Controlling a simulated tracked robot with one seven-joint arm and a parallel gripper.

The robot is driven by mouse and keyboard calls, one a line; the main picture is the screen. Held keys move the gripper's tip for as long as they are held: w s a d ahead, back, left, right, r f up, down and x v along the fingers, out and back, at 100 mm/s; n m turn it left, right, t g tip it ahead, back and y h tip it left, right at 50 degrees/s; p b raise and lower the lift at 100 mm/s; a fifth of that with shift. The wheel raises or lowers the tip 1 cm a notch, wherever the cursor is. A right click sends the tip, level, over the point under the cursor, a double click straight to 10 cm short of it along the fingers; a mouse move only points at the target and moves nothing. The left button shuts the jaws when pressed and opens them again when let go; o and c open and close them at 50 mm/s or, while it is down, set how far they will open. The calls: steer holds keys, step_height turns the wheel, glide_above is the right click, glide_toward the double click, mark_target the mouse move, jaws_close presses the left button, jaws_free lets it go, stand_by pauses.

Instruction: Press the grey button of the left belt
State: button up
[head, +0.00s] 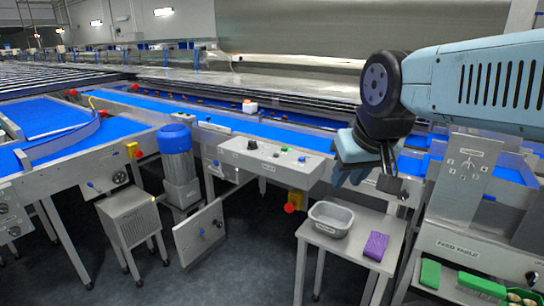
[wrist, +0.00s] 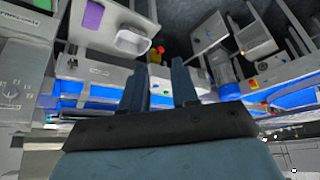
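A slanted steel control panel (head: 262,162) stands at the front edge of the long blue belt in the head view.
A steel table (head: 330,246) holds a grey tub (head: 330,219) and a purple sponge-like block (head: 376,246). A red stop button on a yellow box (head: 297,200) sits below the panel. A blue-topped motor (head: 176,160) stands left. The feed table (head: 470,240) is at right.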

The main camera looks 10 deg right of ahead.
jaws_close()
stand_by(1.1)
